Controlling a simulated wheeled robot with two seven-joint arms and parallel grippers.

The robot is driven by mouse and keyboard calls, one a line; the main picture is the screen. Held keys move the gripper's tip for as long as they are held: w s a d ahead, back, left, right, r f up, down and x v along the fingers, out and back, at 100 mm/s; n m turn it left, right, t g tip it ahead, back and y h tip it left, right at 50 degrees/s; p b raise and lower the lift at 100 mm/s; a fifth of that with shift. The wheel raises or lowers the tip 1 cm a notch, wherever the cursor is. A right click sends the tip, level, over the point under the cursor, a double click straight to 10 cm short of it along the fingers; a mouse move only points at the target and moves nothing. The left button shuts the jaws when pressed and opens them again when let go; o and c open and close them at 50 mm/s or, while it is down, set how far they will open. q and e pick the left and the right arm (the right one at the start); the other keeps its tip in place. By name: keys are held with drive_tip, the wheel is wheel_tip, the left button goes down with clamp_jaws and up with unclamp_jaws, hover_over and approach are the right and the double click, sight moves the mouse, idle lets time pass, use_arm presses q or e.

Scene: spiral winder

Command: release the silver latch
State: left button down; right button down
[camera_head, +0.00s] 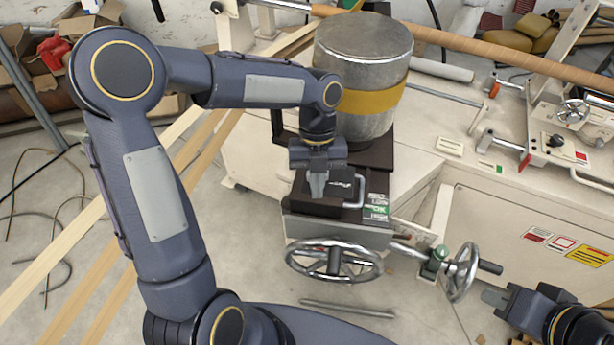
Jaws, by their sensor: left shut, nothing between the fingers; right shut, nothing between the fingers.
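A curved silver bar, which looks like the silver latch (358,190), stands at the right side of a dark box (343,211) below the large metal drum (362,60). My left gripper (317,194) is shut and empty, pointing down in front of the dark box, left of the silver bar and apart from it in the picture. Whether its fingertips touch the box cannot be told. My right gripper (486,297) is shut and empty at the lower right, by the small handwheel (461,272).
A large horizontal handwheel (335,262) sits below the dark box. The pale machine body (480,215) fills the right side, with levers and a long brown tube (510,58) behind. Wooden planks (75,250) and cables lie on the left. A metal rod (347,309) lies on the floor.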

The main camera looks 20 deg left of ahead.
use_arm(q)
drive_tip(key=shift+s+a+r, duration=0.1)
drive_tip(key=shift+a+r, duration=0.1)
drive_tip(key=shift+r, duration=0.3)
drive_tip(key=shift+s+a+r, duration=0.1)
drive_tip(key=shift+a+r, duration=0.05)
drive_tip(key=shift+r, duration=0.35)
drive_tip(key=d+v, duration=0.1)
drive_tip(key=v, duration=0.7)
drive_tip(key=shift+w+a+b, duration=0.2)
drive_tip(key=shift+b, duration=0.2)
